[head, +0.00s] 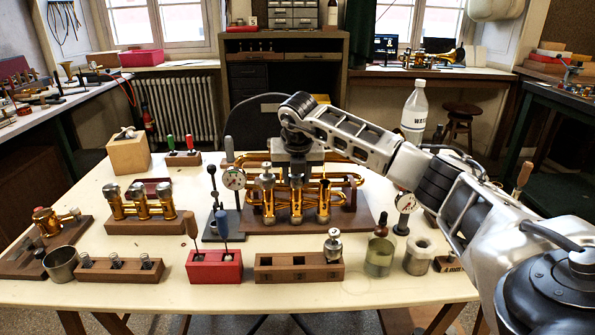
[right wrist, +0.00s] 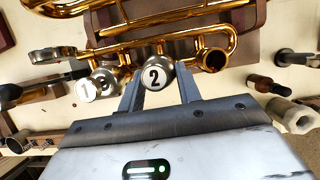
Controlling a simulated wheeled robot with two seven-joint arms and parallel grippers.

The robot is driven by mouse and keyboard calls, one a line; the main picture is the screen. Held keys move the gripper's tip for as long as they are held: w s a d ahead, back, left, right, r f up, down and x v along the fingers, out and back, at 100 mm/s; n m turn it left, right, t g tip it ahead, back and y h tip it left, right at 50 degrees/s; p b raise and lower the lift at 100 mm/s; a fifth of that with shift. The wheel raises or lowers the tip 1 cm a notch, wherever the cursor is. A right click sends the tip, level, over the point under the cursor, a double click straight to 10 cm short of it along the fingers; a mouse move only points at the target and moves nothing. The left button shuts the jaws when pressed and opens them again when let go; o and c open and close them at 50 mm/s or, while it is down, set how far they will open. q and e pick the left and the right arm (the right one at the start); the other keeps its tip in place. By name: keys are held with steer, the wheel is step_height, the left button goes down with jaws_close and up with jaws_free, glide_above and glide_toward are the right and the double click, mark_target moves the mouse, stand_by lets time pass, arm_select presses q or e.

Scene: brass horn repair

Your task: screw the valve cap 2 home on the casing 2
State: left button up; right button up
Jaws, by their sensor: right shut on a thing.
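Casing 2 (head: 296,207) is the middle one of three upright brass casings on the horn, with a "2" on its front. My right gripper (head: 296,176) points down over it. In the right wrist view the fingers (right wrist: 158,86) are shut on valve cap 2 (right wrist: 154,77), a silver cap with a white disc marked "2". The cap is at the top of casing 2; I cannot tell whether any gap is left at its seat. Cap 1 (right wrist: 87,90) sits on the neighbouring casing. Casing 3 (right wrist: 213,60) is open at the top. My left gripper is not in view.
A wooden block (head: 290,270) in front holds a capped valve (head: 333,246). A red block (head: 214,268) holds tools. A glass jar (head: 379,256) stands front right.

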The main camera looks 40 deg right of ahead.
stand_by(0.3)
steer(key=m, duration=0.1)
steer(key=m+p, duration=0.1)
steer(key=shift+w+a+r+m+g+h, duration=0.15)
steer(key=shift+m+g+h, duration=0.15)
steer(key=shift+g+h, duration=0.1)
steer(key=shift+m+g+h+p, duration=0.3)
steer(key=shift+m+g, duration=0.2)
steer(key=shift+m, duration=0.8)
steer(key=shift+w, duration=0.1)
steer(key=o, duration=0.7)
steer(key=shift+m, duration=0.6)
steer(key=shift+c, duration=0.2)
steer(key=o, duration=0.5)
